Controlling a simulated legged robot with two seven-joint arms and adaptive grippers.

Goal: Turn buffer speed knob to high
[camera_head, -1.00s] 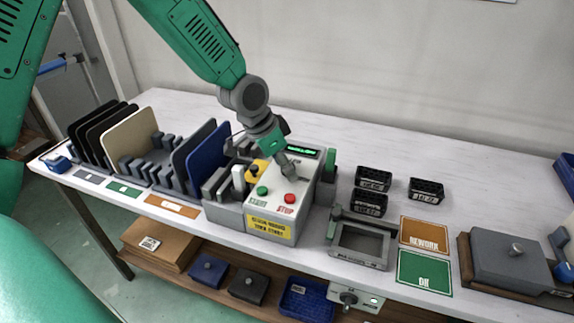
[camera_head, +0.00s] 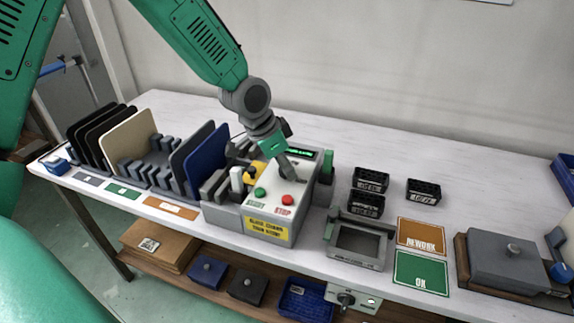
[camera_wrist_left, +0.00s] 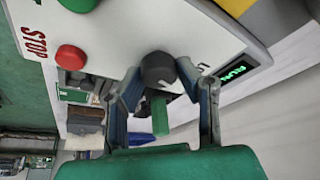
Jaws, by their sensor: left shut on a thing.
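The buffer machine (camera_head: 226,218) is a grey and white box with a sloped panel near the middle of the bench. Its dark round speed knob (camera_wrist_left: 158,68) has a pale pointer mark and sits between the fingers of my left gripper (camera_wrist_left: 158,82) in the left wrist view. My left gripper (camera_head: 291,173) is shut on the knob, at the upper part of the panel in the head view, where it hides the knob. A green-lit display (camera_wrist_left: 238,70) is beside the knob; its text is too small to read surely. My right gripper is not in view.
A red STOP button (camera_head: 288,199) and a green START button (camera_head: 260,192) are just in front of my left gripper. Upright panels in racks (camera_head: 128,148) stand to the left. Small black bins (camera_head: 370,180) and a grey frame (camera_head: 357,242) are to the right.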

